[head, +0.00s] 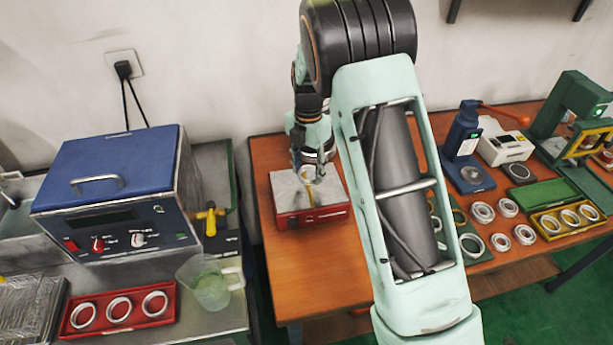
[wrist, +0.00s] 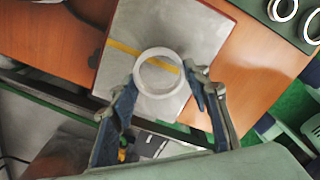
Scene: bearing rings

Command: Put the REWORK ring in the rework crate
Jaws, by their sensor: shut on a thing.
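My gripper (wrist: 161,74) is shut on a pale metal ring (wrist: 157,52), one finger on each side of it. In the head view my gripper (head: 309,174) is over a grey plate with a red base (head: 283,213) on the wooden table. The plate's grey top, with a yellow stripe, shows behind the ring in the wrist view (wrist: 190,35). I cannot tell whether the ring touches the plate. No REWORK lettering is readable. A red tray (head: 72,333) with three rings is on the left metal bench; I cannot tell whether it is the rework crate.
A yellow tray (head: 550,236) with rings and a green tray (head: 541,193) are at the right. Several loose rings (head: 483,212) lie on the table, partly hidden by my arm. A glass jug (head: 209,288) and a blue machine (head: 115,190) stand on the left bench.

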